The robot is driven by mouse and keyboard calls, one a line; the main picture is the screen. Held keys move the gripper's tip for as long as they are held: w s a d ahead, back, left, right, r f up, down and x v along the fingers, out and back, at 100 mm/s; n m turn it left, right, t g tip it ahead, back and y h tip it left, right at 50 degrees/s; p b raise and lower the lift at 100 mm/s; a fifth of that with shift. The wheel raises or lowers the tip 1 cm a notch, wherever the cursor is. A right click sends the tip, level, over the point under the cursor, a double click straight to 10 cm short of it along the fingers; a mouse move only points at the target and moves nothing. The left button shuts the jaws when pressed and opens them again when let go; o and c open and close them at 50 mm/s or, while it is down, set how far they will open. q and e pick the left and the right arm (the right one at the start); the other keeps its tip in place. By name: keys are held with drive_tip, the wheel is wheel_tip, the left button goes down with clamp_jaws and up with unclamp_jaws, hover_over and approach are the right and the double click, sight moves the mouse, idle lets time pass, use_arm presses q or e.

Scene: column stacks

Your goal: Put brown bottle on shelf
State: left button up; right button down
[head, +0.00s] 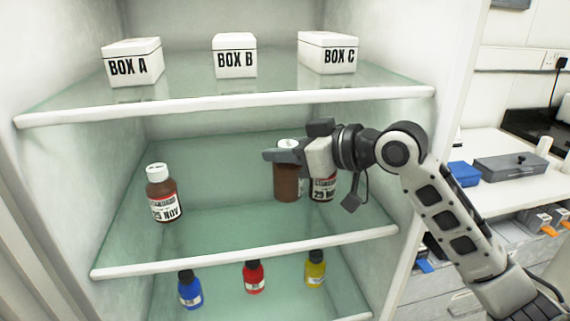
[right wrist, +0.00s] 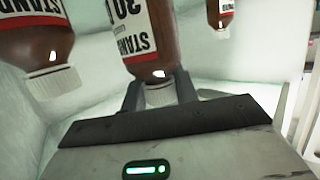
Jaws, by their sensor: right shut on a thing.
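My right gripper (head: 285,152) is shut on the white cap of a brown bottle (head: 287,186), over the middle shelf (head: 245,252). The bottle is upright, in the back right part of that shelf. I cannot tell whether its base touches the glass. In the right wrist view, which is upside down, the held bottle (right wrist: 143,38) has its cap between the two fingers (right wrist: 160,92). A second brown bottle (head: 323,189) stands close to its right, partly hidden by my gripper. A third brown bottle (head: 163,195) stands at the left. My left gripper is not in view.
White boxes A (head: 133,62), B (head: 235,56) and C (head: 328,53) stand on the upper shelf (head: 225,103). Blue (head: 190,291), red (head: 254,278) and yellow (head: 316,270) bottles stand below. The middle shelf is clear between the left bottle and the held one.

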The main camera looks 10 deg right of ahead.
sight(285, 167)
drive_tip(key=shift+f, duration=1.65)
drive_tip(key=shift+f, duration=0.15)
drive_tip(key=c, duration=1.1)
unclamp_jaws()
drive_tip(key=b+v, duration=0.1)
drive_tip(key=v, duration=0.6)
drive_tip(key=shift+s+d+r, duration=0.2)
drive_tip(key=shift+s, duration=0.05)
